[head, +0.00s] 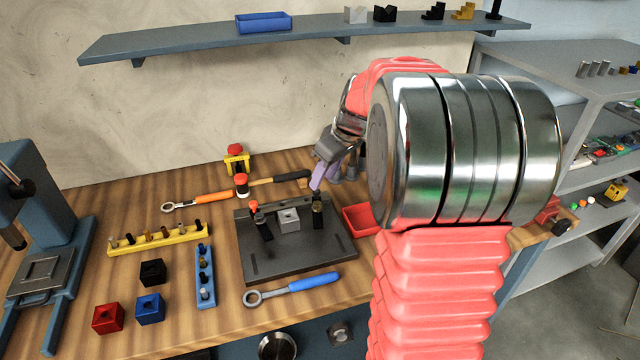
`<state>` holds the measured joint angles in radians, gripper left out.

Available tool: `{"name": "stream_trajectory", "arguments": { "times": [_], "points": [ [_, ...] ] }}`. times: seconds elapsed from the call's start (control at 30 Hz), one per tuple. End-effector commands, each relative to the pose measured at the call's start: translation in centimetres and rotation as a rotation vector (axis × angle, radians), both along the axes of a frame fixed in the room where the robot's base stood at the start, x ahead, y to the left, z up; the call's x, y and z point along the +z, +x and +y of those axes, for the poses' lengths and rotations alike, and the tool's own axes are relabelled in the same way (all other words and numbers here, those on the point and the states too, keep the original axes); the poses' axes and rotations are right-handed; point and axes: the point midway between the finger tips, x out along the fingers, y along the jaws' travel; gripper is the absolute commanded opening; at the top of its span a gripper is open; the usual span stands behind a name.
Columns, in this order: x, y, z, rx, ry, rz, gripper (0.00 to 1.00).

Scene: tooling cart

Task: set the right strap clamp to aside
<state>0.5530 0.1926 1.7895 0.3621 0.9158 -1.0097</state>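The right strap clamp (318,215) stands at the right rear of a dark fixture plate (290,262). It shows as a dark strap with a small brassy part, and its top is covered by my gripper. My gripper (319,180), with purple fingers, comes down from the upper right, its tip at or just above the top of this clamp. I cannot tell if it touches or how far the fingers are apart. The left strap clamp (261,224) has a red knob and a dark strap. A grey block (289,220) with a hole sits between the clamps.
A red tray (361,220) stands right of the plate, partly behind my arm. A blue-handled wrench (295,288) lies in front. An orange-handled tool (212,197) and a red-topped yellow clamp (237,160) are behind. A blue rack (205,275) stands left.

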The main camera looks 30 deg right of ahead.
Motion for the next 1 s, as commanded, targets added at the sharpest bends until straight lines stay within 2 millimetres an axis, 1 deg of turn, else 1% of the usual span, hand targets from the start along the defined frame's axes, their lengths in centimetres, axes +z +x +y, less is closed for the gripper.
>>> {"name": "stream_trajectory", "arguments": {
  "times": [0.03, 0.3, 0.4, 0.5, 0.67, 1.0],
  "points": [
    [0.9, -0.4, -0.1, -0.001, -0.002, -0.001, 0.35],
    [5.3, -2.1, -0.7, -0.001, -0.002, -0.002, 0.35],
    [6.7, -2.7, -0.8, -0.001, -0.002, -0.002, 0.35],
    [7.7, -3.1, -0.9, -0.001, -0.001, 0.000, 0.35],
    [8.3, -3.4, -0.9, 0.000, 0.001, 0.001, 0.35],
    [8.4, -3.4, -0.9, 0.000, 0.000, 0.002, 0.35]
  ]
}}
